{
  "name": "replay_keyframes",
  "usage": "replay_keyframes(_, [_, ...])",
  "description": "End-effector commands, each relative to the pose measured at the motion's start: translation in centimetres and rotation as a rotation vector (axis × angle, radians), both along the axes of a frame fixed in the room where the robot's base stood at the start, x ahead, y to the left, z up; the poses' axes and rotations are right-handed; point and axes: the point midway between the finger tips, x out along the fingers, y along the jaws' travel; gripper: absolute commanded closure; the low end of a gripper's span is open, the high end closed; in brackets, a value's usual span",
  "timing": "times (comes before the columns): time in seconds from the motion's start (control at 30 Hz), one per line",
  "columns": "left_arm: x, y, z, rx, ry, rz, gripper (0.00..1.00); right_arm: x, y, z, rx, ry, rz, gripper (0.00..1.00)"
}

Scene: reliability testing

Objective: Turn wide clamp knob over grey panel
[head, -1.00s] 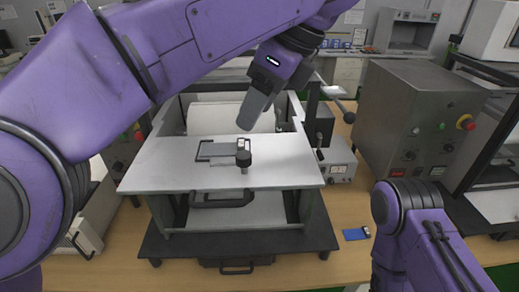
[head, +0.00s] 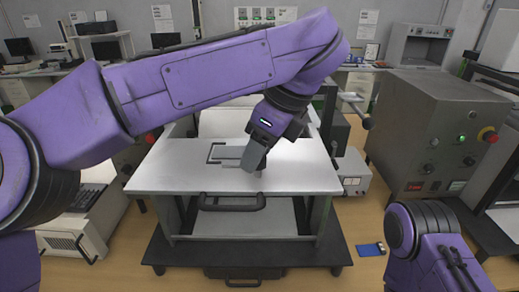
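A flat grey panel (head: 225,153) with a dark outline lies in the light metal top plate (head: 180,174) of the test bench. The clamp knob is hidden in the head view behind my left gripper (head: 253,164). That gripper comes down from the upper right and points at the right end of the grey panel, its fingertips close above the plate or touching it. I cannot tell whether it is open or shut, or whether it touches the knob. My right arm shows at the bottom right, with its gripper out of view.
A black handle (head: 231,203) sits on the bench's front edge. A grey control box (head: 437,135) with buttons and a red knob stands at the right. A small white instrument (head: 353,173) is beside the bench. A blue card (head: 370,249) lies on the wooden surface at the lower right.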

Motion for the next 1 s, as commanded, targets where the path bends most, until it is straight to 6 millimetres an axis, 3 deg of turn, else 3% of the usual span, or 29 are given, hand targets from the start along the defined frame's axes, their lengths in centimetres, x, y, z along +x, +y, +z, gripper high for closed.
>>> replay_keyframes(0.03, [0.0, 0.0, 0.0, 0.0, 0.0, 0.0, 0.71, 0.0, 0.0, 0.0, 0.0, 0.0, 0.0, 0.22])
replay_keyframes(0.1, [0.0, 0.0, 0.0, 0.0, 0.0, -0.001, 0.93, 0.0, 0.0, 0.0, 0.0, 0.0, 0.0, 0.22])
replay_keyframes(0.13, [0.0, 0.0, 0.0, 0.0, 0.0, -0.001, 0.98, 0.0, 0.0, 0.0, 0.0, 0.0, 0.0, 0.22])
replay_keyframes(0.57, [-0.1, 0.0, -0.2, -0.001, -0.001, -0.082, 0.97, 0.0, 0.0, -1.0, 0.0, 0.0, 0.0, 0.22])
replay_keyframes(1.0, [-0.2, 0.1, -0.3, -0.001, -0.002, -0.451, 0.97, 0.0, 0.0, -4.0, 0.0, 0.0, 0.0, 0.22])
